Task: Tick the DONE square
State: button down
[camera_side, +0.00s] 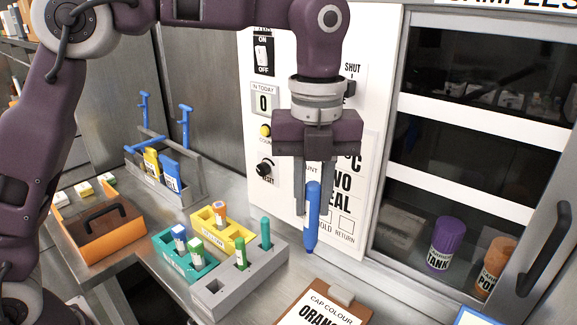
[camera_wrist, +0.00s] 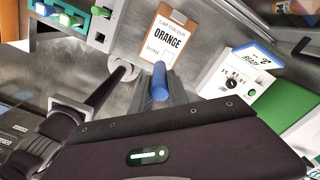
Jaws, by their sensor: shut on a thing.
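My gripper (camera_side: 312,212) is shut on a blue pen (camera_side: 312,232), which hangs nearly upright with its tip downward, above the bench. The pen also shows in the wrist view (camera_wrist: 160,82). A brown clipboard (camera_side: 336,293) lies at the bottom of the side view, below and slightly right of the pen. Its sheet reads CAP COLOUR, ORANGE. In the wrist view the clipboard (camera_wrist: 162,12) lies beyond the pen, with the word DONE and a small DONE square (camera_wrist: 168,57) near its lower edge. I see no mark in the square, though it is small. The side view cuts it off.
A grey rack (camera_side: 213,288) holds green and teal pens left of the clipboard. Beside it are teal and yellow vial trays (camera_side: 239,238). A white switch panel (camera_side: 262,180) stands close behind my gripper. A glass-fronted cabinet (camera_side: 540,210) stands right.

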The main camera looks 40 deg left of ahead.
aim_at(317, 222)
jog(key=s+d, duration=0.2)
jog(key=shift+s+d+m, duration=0.2)
jog(key=shift+d+m, duration=0.1)
jog(key=shift+m, duration=0.1)
jog(key=shift+s+d+f, duration=0.1)
jog(key=shift+s+f, duration=0.05)
jog(key=shift+f, duration=0.6)
jog(key=shift+d+f, duration=0.95)
jog(key=shift+f, duration=4.3)
jog(key=shift+d+f, duration=0.9)
jog(key=shift+f, duration=4.35)
jog(key=a+r, duration=0.3)
jog(key=r, duration=0.3)
jog(key=shift+a+r, duration=0.3)
jog(key=shift+a, duration=0.05)
jog(key=shift+f, duration=0.2)
